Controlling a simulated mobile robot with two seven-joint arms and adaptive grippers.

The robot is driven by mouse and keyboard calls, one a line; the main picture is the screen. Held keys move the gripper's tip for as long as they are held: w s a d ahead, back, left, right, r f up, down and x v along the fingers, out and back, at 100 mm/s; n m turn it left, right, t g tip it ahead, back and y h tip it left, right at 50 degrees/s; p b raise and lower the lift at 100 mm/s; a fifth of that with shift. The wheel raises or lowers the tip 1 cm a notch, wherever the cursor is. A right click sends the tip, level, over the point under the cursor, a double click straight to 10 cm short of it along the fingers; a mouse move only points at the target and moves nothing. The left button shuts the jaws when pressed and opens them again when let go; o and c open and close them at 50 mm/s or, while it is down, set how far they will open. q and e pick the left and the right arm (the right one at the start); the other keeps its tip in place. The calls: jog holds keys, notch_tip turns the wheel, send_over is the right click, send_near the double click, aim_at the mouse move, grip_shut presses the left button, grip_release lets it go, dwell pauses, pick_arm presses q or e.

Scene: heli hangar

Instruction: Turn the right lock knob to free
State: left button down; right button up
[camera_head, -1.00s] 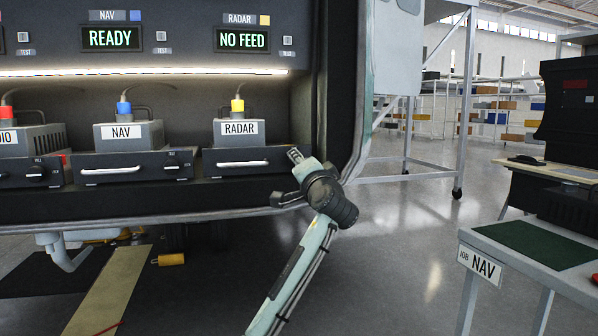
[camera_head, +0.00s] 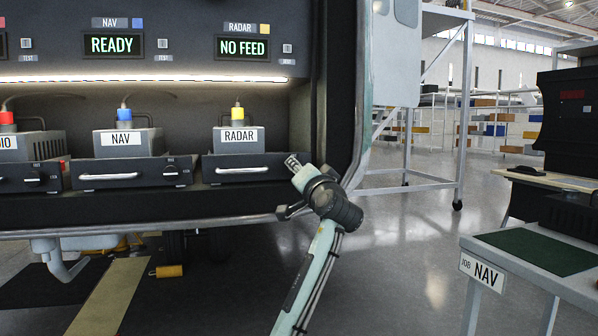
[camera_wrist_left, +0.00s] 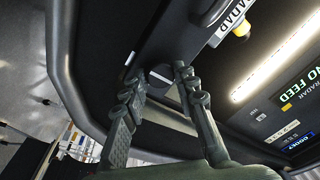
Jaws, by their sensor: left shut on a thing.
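The RADAR unit (camera_head: 237,146) sits on its dark tray (camera_head: 214,172), which has a light handle on its front. My left gripper (camera_head: 293,161) is at the right end of that tray front. In the left wrist view its two fingers (camera_wrist_left: 160,84) stand either side of a dark round lock knob (camera_wrist_left: 162,75) and are shut on it. The knob is hidden behind the gripper in the head view, and its pointing direction and markings cannot be read. My right gripper is in neither view.
The NAV unit (camera_head: 127,143) and its tray stand to the left. A display above the RADAR bay reads NO FEED (camera_head: 243,47). The bay's side frame (camera_head: 341,100) rises just right of my gripper. A bench marked NAV (camera_head: 537,250) stands at right, with open floor between.

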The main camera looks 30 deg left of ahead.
pick_arm(q)
jog(key=c, duration=1.2)
grip_release()
jog(key=shift+d, duration=0.1)
jog(key=v, duration=1.2)
